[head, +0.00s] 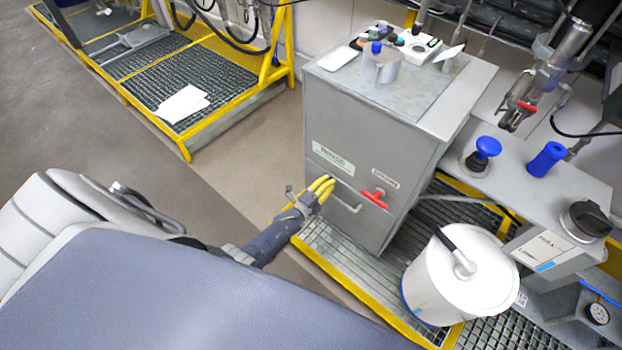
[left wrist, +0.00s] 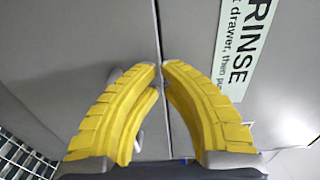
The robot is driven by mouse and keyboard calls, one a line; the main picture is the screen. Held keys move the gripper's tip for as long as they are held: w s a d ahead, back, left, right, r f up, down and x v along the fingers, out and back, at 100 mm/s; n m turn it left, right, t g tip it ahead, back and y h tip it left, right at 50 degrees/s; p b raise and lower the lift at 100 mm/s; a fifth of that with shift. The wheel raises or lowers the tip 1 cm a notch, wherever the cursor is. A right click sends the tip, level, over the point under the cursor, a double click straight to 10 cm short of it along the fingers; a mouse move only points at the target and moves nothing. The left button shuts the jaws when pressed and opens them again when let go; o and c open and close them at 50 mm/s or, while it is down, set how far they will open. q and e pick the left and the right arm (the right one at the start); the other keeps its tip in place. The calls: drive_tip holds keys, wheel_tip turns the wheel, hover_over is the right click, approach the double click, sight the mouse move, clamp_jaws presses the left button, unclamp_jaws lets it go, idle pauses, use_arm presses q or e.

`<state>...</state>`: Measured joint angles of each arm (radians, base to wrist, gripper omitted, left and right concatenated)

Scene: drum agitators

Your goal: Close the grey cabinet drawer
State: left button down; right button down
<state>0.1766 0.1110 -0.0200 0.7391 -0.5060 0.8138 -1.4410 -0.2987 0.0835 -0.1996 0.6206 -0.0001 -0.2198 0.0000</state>
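The grey cabinet (head: 345,110) stands upright on a grated platform. Its front carries a pale label (head: 333,158), a drawer handle (head: 347,204) and a red latch (head: 373,198). The drawer front looks almost flush; I cannot tell whether a small gap is left. My left gripper (head: 327,186) is at the cabinet front, by the left end of the handle. In the left wrist view its yellow fingers (left wrist: 160,66) meet nearly tip to tip beside a seam, with nothing visible between them. The fingers partly hide the handle there. The label (left wrist: 243,50) shows "RINSE". My right gripper is not visible.
A white lidded drum (head: 455,285) stands right of the cabinet. A grey bench (head: 545,190) with blue knobs lies beyond it. A bottle with a blue cap (head: 380,65) and small devices sit on the cabinet top. The floor (head: 240,140) left of the cabinet is clear.

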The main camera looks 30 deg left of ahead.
use_arm(q)
drive_tip(key=s+a, duration=0.2)
drive_tip(key=s, duration=1)
drive_tip(key=s+a+f+n+g+y, duration=0.1)
drive_tip(key=s+f+n+g+y, duration=0.1)
drive_tip(key=s+f+n+g, duration=0.75)
drive_tip(key=s+f+n+y, duration=0.1)
drive_tip(key=s+f+n, duration=0.45)
drive_tip(key=f, duration=0.85)
drive_tip(key=s+d+f+g, duration=0.1)
drive_tip(key=s+f+g, duration=0.1)
drive_tip(key=s, duration=0.8)
drive_tip(key=s+d+f+n+g, duration=0.1)
drive_tip(key=s+f, duration=0.3)
drive_tip(key=s, duration=0.7)
drive_tip(key=s+d+f+g, duration=0.2)
drive_tip(key=s+f+g, duration=0.1)
drive_tip(key=s, duration=0.7)
drive_tip(key=shift+s+d+f+n+g, duration=0.15)
drive_tip(key=shift+s+f+n+g, duration=0.1)
drive_tip(key=shift+f+n+g, duration=0.15)
